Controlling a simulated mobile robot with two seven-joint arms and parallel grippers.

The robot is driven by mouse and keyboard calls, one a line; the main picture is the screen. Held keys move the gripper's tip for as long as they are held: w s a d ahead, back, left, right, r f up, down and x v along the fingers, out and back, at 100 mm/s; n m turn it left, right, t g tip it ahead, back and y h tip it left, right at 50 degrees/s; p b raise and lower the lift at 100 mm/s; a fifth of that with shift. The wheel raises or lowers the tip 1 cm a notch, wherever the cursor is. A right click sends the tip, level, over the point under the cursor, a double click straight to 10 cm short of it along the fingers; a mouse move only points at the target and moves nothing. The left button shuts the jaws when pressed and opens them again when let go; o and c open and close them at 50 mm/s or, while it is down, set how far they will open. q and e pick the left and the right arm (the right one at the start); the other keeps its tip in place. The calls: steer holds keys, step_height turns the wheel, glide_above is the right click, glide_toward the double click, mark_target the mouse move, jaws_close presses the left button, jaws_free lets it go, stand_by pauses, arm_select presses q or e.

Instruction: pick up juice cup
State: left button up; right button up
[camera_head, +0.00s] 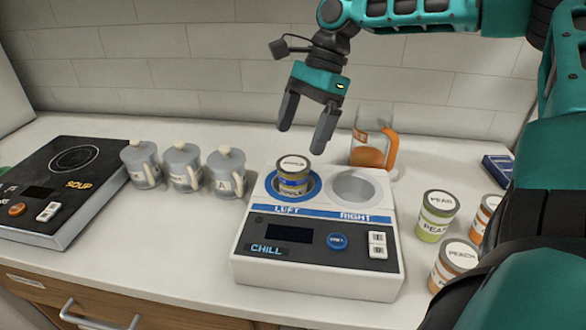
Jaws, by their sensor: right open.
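My right gripper (303,138) is open and empty, fingers pointing down. In the picture it is just above this cup, apart from it. My left gripper is not in view.
The right well (353,188) is empty. A clear jug with an orange handle (371,138) stands behind the unit. Three grey lidded mugs (184,168) and a black soup hotplate (62,185) are left. Jars marked PEAS (436,216) and PEACH (453,264) stand right, near my arm.

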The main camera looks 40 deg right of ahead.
mark_target(294, 164)
steer(key=shift+s+b+x, duration=0.15)
steer(key=shift+b+x, duration=0.05)
steer(key=shift+x, duration=1.65)
steer(key=shift+s+b+x, duration=0.1)
steer(key=shift+b+x, duration=0.1)
steer(key=shift+x, duration=1.6)
steer(key=shift+d, duration=0.1)
